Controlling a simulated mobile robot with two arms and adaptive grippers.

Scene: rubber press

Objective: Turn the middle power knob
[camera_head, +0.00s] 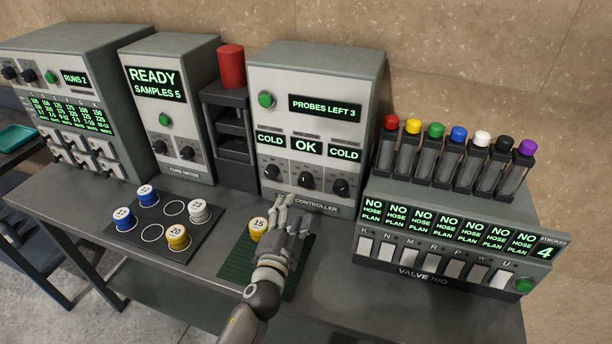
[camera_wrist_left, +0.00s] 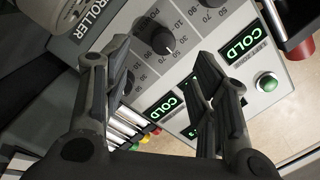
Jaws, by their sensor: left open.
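The controller (camera_head: 318,120) is a grey box with three black knobs in a row under its COLD, OK and COLD screens. The middle knob (camera_head: 305,181) has a white pointer mark and is uncovered in the head view. My left gripper (camera_head: 291,206) is open, in front of and below the knob row. In the left wrist view, the middle knob (camera_wrist_left: 160,40) appears between the spread fingers of my left gripper (camera_wrist_left: 162,54). I see no contact with it. The right finger covers most of the OK screen there. My right gripper is not clearly seen.
A yellow sample (camera_head: 258,228) stands on the green mat (camera_head: 238,268), close to my left gripper. The valve rig (camera_head: 440,262) stands to the right. The cure meter (camera_head: 180,110) and a black stand with a red cylinder (camera_head: 231,66) are to the left.

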